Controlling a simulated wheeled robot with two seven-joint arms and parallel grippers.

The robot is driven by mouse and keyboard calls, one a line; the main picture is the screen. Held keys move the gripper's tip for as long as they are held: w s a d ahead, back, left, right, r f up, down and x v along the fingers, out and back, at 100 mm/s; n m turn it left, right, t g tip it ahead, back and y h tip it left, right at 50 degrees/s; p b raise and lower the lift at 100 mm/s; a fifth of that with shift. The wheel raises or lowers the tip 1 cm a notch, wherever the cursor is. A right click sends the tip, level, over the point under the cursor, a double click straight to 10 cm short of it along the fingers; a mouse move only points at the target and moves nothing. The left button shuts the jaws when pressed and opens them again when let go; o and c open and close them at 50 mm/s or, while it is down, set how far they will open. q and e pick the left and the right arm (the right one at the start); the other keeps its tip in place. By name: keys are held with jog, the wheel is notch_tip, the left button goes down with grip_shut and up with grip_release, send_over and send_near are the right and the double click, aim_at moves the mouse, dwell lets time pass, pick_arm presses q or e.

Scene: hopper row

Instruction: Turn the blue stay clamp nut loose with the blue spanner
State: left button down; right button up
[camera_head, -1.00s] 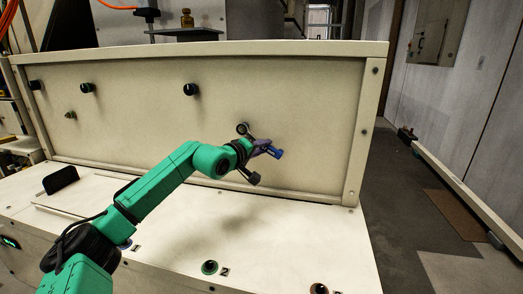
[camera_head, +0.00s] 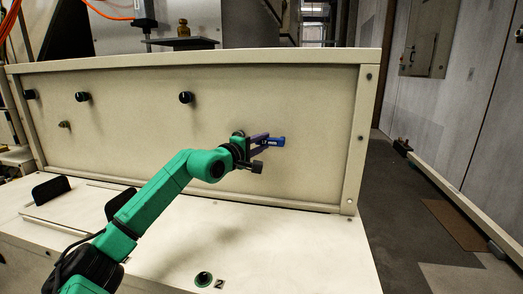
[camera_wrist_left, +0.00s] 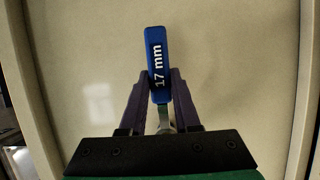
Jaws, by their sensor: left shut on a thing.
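My left gripper (camera_head: 262,144) is shut on the blue spanner (camera_head: 277,141) in front of the right part of the cream panel. The spanner's blue end sticks out to the right past the purple fingers. In the left wrist view the blue handle (camera_wrist_left: 157,48), marked "17 mm", stands between the fingers, with a bright metal part showing lower down. A round dark fitting (camera_head: 238,134) is partly hidden behind the gripper. I cannot make out a blue stay clamp nut in either view. My right gripper is not in view.
Black knobs (camera_head: 186,97) (camera_head: 83,97) and a small stud (camera_head: 64,125) stick out from the panel (camera_head: 140,140).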

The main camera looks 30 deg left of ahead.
pick_arm(q)
jog(key=s+d+n+b, duration=0.1)
jog(key=s+d+b, duration=0.1)
jog(key=s+b, duration=0.4)
jog(key=shift+r, duration=0.4)
dwell(0.5)
